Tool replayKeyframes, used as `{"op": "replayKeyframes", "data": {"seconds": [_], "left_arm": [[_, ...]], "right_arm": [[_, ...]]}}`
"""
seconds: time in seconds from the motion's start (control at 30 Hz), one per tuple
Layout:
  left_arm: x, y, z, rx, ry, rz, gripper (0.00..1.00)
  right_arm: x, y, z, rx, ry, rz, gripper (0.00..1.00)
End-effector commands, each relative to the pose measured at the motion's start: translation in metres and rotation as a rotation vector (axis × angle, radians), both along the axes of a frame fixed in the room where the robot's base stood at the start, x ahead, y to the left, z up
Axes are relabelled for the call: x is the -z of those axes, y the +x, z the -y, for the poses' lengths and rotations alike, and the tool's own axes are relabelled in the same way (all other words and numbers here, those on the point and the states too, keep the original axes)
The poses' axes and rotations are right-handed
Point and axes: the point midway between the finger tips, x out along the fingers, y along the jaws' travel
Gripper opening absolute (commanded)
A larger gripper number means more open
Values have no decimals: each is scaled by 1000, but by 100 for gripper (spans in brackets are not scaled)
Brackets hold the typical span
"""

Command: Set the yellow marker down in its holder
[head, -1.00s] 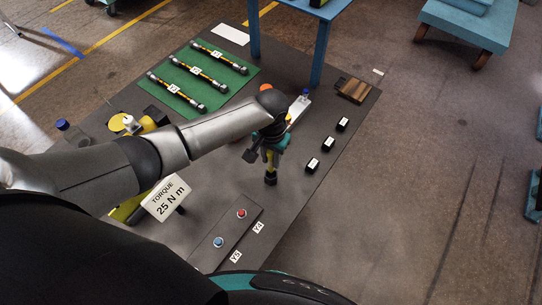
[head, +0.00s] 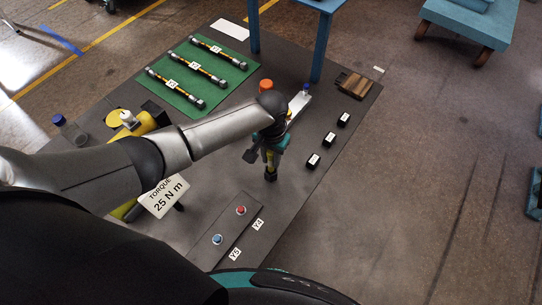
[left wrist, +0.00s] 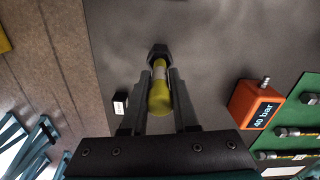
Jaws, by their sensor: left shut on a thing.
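The yellow marker (left wrist: 160,92) is between the fingers of my left gripper (left wrist: 160,98), which is shut on it. A pale band shows on the marker. A dark faceted piece (left wrist: 158,51) is at its far end; I cannot tell whether this is its cap or its holder. In the head view my left gripper (head: 270,152) points down over the dark table, with part of the yellow marker (head: 270,159) and the dark piece (head: 271,175) at the bottom. Whether the dark piece touches the table is unclear. My right gripper is in neither view.
Small black blocks with white labels (head: 313,161) stand to the right. A two-button panel (head: 229,225) lies nearer. A green mat (head: 215,99) with hoses is at the back left. An orange "40 bar" box (left wrist: 255,106) is close by.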

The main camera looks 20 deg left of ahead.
Motion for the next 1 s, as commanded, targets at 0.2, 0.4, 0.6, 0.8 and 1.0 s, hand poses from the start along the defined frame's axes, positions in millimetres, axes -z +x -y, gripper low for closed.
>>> {"op": "replayKeyframes", "data": {"seconds": [0.2, 0.4, 0.6, 0.8, 1.0], "left_arm": [[6, 0, 0, 0, 0, 0, 0], [11, 0, 0, 0, 0, 0, 0], [17, 0, 0, 0, 0, -1, 0], [22, 0, 0, 0, 0, -1, 0], [24, 0, 0, 0, 0, 0, 34]], "right_arm": [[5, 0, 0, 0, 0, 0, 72], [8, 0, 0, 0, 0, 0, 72], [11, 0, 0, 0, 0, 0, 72], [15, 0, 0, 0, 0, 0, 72], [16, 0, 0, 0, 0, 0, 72]]}}
